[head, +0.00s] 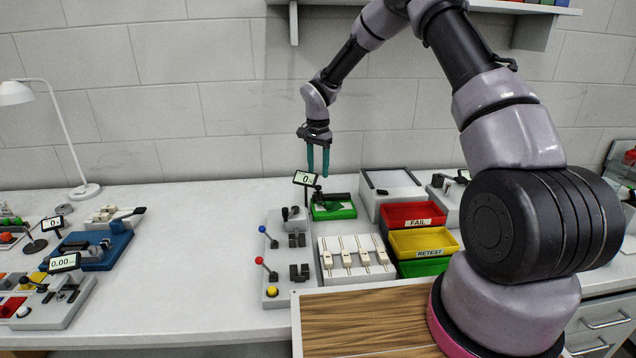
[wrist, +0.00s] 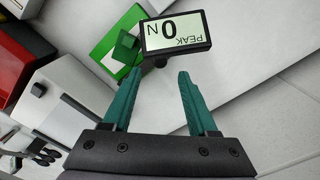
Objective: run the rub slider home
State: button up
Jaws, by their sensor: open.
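My gripper (head: 318,168) hangs with its two teal fingers apart and pointing down, empty, above the back of the bench. It also shows open in the wrist view (wrist: 160,75), with nothing between its fingers. Below it in the head view is a green-based device (head: 345,213) with a dark arm or bar on top. The green device also shows in the wrist view (wrist: 105,58), beyond the left finger. A small display (head: 305,178) stands at its left; in the wrist view the display (wrist: 176,32) reads 0 N PEAK. I cannot tell which part is the rub slider.
Red, yellow and green trays, FAIL (head: 412,211) and RETEST (head: 423,240) among them, stand right of a white rack (head: 375,273) of several pale parts. A lever fixture (head: 276,288) is left of it. A grey box (head: 391,181) stands behind.

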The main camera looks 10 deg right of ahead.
aim_at(318, 186)
notch_tip(318, 186, down, 5)
jog(key=shift+f, duration=0.15)
grip_shut()
dwell(1.5)
